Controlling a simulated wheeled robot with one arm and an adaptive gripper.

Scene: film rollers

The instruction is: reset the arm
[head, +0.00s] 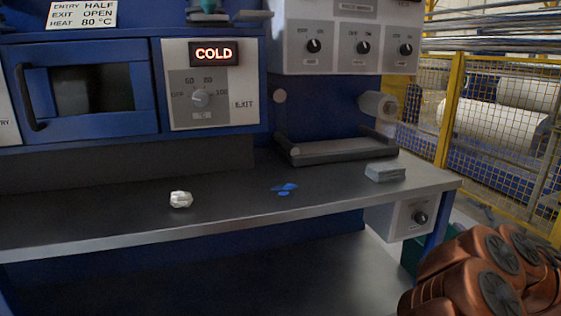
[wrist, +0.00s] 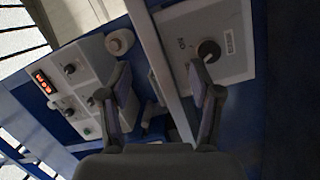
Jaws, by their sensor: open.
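My gripper (wrist: 158,70) shows in the wrist view with its two dark fingers spread apart and nothing between them. It points toward a grey panel with a black knob (wrist: 208,51), and the right finger overlaps that panel in the picture. The gripper is not visible in the head view. There, copper-coloured links of my arm (head: 490,270) are bunched at the lower right, beside the right end of the dark workbench (head: 110,228).
A white crumpled lump (head: 180,199), blue scraps (head: 284,188) and a grey stack (head: 385,172) lie on the bench. The oven door (head: 95,90) is shut; a display (head: 214,53) reads COLD. A yellow fence (head: 452,95) stands right.

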